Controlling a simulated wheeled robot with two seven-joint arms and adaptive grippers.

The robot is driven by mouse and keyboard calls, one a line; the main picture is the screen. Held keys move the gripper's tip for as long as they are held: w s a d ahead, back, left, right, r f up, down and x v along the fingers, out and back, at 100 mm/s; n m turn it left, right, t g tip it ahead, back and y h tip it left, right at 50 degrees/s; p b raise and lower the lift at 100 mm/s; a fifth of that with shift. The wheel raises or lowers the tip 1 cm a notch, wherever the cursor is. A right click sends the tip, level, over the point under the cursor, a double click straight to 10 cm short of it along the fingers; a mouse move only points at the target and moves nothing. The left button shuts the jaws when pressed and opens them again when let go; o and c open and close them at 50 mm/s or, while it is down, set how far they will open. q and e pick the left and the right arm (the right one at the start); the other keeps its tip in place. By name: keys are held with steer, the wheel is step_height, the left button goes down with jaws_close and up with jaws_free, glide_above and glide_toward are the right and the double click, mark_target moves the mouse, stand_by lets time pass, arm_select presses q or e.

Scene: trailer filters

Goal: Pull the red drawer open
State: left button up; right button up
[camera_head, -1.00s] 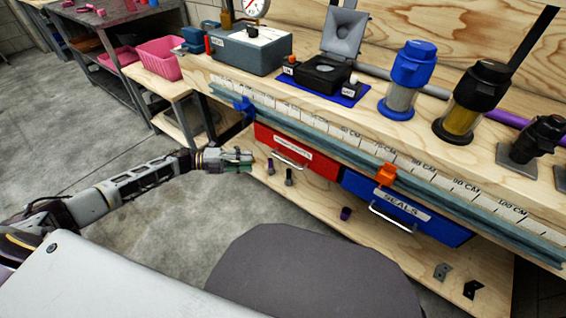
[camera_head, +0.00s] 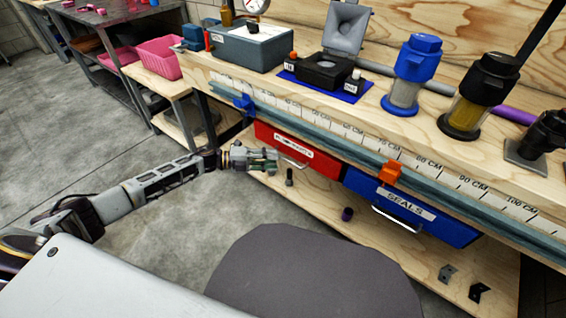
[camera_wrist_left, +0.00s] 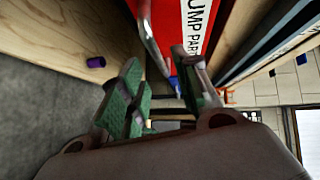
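The red drawer (camera_head: 323,163) sits under the bench edge with a white label and a metal bar handle (camera_head: 294,162). It looks shut. My left gripper (camera_head: 277,160) is at the left end of the handle, in front of the drawer. In the left wrist view, its green-padded fingers (camera_wrist_left: 160,78) are spread apart. There the drawer front (camera_wrist_left: 190,12) with its "PUMP PARTS" label and the handle (camera_wrist_left: 152,42) lie just ahead, the handle running toward the gap between the fingers. Whether a finger touches it I cannot tell. My right gripper is out of view.
A blue "SEALS" drawer (camera_head: 412,208) is to the right. An orange clamp (camera_head: 389,174) and a blue clamp (camera_head: 243,104) sit on the ruler rail. The lower shelf holds a dark bolt (camera_head: 290,177), a purple piece (camera_head: 347,214) and small brackets (camera_head: 446,272).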

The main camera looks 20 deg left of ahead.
arm_select(q)
steer(key=shift+b+x, duration=0.6)
steer(key=shift+x, duration=1.85)
steer(key=shift+c, duration=0.4)
jaws_close()
